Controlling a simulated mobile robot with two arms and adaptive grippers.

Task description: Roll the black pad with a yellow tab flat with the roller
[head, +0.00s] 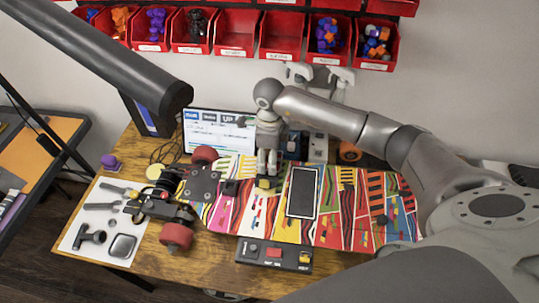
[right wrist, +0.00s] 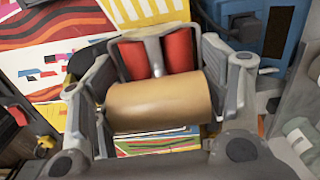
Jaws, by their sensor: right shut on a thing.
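My right gripper (head: 268,165) points down over the multicoloured board (head: 345,235), left of a black rectangular pad (head: 303,191) with a white border. No yellow tab can be made out on that pad. In the right wrist view my right gripper (right wrist: 158,108) is shut around a tan cylinder, apparently the roller's handle (right wrist: 160,105). Two red cylinders (right wrist: 180,50) in a grey frame show just beyond it. A small yellow and dark piece (head: 267,183) shows under the fingers in the head view. Whether the roller touches the board is unclear. My left gripper is not in view.
Black trucks with red wheels (head: 176,235) sit at the board's left end. A white mat (head: 82,240) with tools lies at left. A black box with a red button (head: 273,254) stands in front. A screen (head: 220,130) and red bins (head: 235,32) are behind.

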